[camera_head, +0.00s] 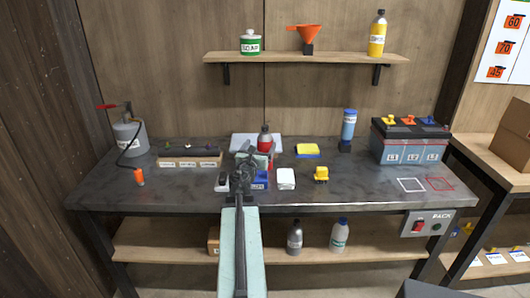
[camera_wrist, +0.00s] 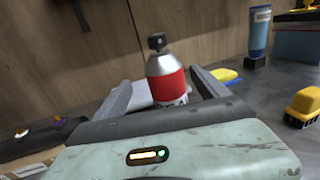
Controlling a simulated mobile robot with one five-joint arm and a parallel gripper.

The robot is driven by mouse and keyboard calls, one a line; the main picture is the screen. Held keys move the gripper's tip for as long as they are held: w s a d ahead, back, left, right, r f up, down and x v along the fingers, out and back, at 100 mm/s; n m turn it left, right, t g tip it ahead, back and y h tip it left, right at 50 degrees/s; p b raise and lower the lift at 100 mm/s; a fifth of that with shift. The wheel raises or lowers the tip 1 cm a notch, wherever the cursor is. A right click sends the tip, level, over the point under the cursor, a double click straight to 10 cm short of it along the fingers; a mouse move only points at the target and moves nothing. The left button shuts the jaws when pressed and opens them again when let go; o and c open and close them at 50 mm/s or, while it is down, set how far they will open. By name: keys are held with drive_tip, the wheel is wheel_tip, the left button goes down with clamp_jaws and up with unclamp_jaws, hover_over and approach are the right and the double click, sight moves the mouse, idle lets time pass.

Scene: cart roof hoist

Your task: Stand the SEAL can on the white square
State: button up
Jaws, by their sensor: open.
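A red can (camera_head: 265,138) with a silver-grey shoulder and dark cap stands upright at the back of the workbench, partly hidden by my arm. In the wrist view the can (camera_wrist: 167,80) stands ahead, between the lines of my two fingers. Its white label is mostly cut off by my gripper body, so I cannot read the whole name. My gripper (camera_head: 246,160) is open and empty, in front of the can; its fingers (camera_wrist: 165,90) show on both sides of it. The white square (camera_head: 412,191) is an empty outline on the bench at the front right.
A red crossed square (camera_head: 440,184) lies beside the white one. A battery (camera_head: 410,143), blue bottle (camera_head: 349,124), yellow sponge (camera_head: 307,149), yellow toy-like block (camera_head: 321,174) and white box (camera_head: 286,179) stand right of my gripper. A shelf (camera_head: 300,57) hangs above.

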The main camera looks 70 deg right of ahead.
sight(266, 139)
drive_tip(key=shift+s+d, duration=0.15)
drive_tip(key=shift+d, duration=0.4)
drive_tip(key=d, duration=0.4)
drive_tip(key=shift+d, duration=0.55)
drive_tip(key=shift+w+a, duration=0.2)
clamp_jaws()
